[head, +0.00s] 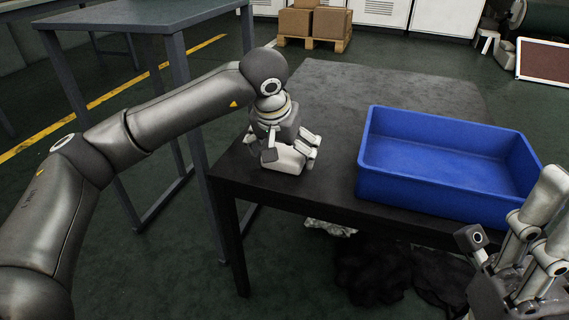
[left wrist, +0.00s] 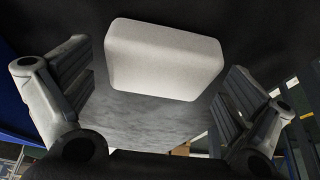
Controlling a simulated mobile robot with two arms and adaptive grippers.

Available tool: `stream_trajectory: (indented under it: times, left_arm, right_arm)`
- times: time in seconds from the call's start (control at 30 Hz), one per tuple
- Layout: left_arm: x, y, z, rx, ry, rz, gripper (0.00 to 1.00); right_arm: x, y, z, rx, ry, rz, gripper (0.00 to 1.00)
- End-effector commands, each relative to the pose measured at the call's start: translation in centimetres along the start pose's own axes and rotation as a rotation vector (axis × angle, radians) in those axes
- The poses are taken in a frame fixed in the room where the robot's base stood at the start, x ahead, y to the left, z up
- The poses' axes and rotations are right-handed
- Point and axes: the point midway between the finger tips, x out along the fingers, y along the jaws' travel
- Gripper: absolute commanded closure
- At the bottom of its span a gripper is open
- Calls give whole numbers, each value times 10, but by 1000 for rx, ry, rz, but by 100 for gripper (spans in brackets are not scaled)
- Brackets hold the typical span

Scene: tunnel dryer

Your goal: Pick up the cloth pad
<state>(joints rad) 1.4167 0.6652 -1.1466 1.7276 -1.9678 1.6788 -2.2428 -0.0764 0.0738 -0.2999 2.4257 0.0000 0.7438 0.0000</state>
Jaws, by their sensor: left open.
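The cloth pad is a white block with rounded edges (head: 284,160) on the dark table, near its front left corner. In the left wrist view the pad (left wrist: 165,58) lies between my two spread fingers, with a gap on each side. My left gripper (head: 286,146) is open, pointing down over the pad and hiding part of it in the head view. My right gripper (head: 530,235) is at the lower right, partly cut off by the frame. Its opening cannot be made out.
A dark table (head: 340,92) carries a blue bin (head: 430,192), empty as far as I see, right of the pad. A grey metal stand (head: 120,14) is at the left. Dark cloth (head: 372,270) lies on the floor under the table. Boxes on a pallet (head: 313,22) stand behind.

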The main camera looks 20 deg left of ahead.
Motion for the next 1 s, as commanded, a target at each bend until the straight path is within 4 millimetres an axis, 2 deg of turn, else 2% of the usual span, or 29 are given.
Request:
stream_trajectory:
  times: [0.1,0.33,0.67,1.0]
  left_arm:
    - [6,0,0,0,1,1,0]
    - [6,0,0,0,1,1,1]
    - [6,0,0,0,1,1,44]
    - [2,0,-2,0,2,1,44]
  right_arm:
    - [1,0,0,-1,11,-4,60]
    - [2,0,0,-1,10,-4,60]
    - [2,0,0,-1,11,-4,60]
    - [4,0,-1,-1,12,-4,60]
